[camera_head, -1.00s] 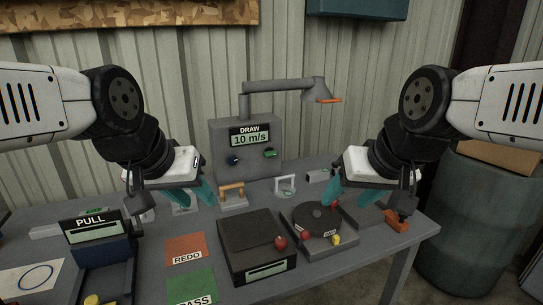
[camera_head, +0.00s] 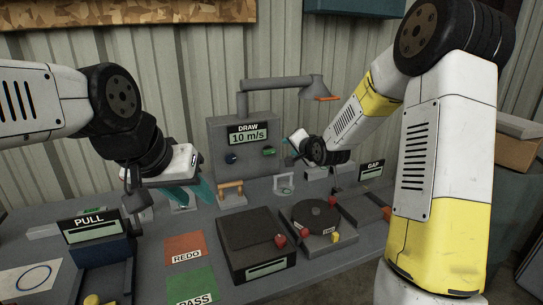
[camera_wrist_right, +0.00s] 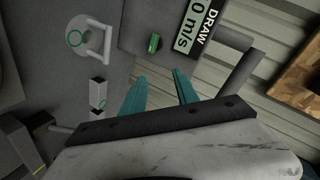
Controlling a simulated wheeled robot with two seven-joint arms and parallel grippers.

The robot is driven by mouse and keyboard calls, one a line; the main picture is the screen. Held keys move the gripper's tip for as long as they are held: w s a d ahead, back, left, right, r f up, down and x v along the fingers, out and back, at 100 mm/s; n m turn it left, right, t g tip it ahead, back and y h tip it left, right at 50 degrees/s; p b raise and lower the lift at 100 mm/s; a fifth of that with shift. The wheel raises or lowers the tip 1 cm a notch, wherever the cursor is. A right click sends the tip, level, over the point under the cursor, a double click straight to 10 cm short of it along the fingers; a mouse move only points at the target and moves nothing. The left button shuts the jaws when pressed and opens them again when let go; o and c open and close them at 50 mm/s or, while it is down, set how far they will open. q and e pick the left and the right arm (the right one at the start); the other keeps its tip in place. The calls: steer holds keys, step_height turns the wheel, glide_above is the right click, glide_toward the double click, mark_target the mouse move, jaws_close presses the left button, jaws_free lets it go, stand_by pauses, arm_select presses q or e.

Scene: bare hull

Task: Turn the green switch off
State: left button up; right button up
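The green switch (camera_head: 268,152) is a small green piece on the front of the grey box with the DRAW display (camera_head: 249,136), right of a dark blue knob (camera_head: 231,158). In the right wrist view the green switch (camera_wrist_right: 154,43) lies just beyond my fingertips, apart from them. My right gripper (camera_wrist_right: 160,74) is open and empty, its two teal fingers spread toward the box face. In the head view my right gripper (camera_head: 288,150) is just right of the switch, seen from the side. My left gripper (camera_head: 192,194) is open and empty above the table, left of the box.
A lamp-like arm (camera_head: 285,86) reaches out above the box. A wooden handle (camera_head: 231,190) and a grey ring (camera_head: 284,185) stand in front of it. A black box (camera_head: 257,240) and a round turntable (camera_head: 316,216) lie nearer. A GAP display (camera_head: 372,171) stands right.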

mark_target(270, 153)
steer(key=w+a+f+m+t, duration=0.1)
steer(key=w+f+m, duration=0.1)
steer(key=f, duration=0.1)
steer(key=w+a+f+m+t+y, duration=0.1)
steer(key=w+f+m, duration=0.1)
steer(key=f, duration=0.1)
steer(key=w+a+f+m+t+y, duration=0.1)
steer(key=w+a+f, duration=0.1)
steer(key=f, duration=0.1)
steer(key=shift+w+m, duration=0.25)
steer(key=shift+m, duration=0.15)
steer(key=x, duration=0.6)
steer(key=shift+w+a+r, duration=0.15)
steer(key=shift+w, duration=0.2)
jaws_close()
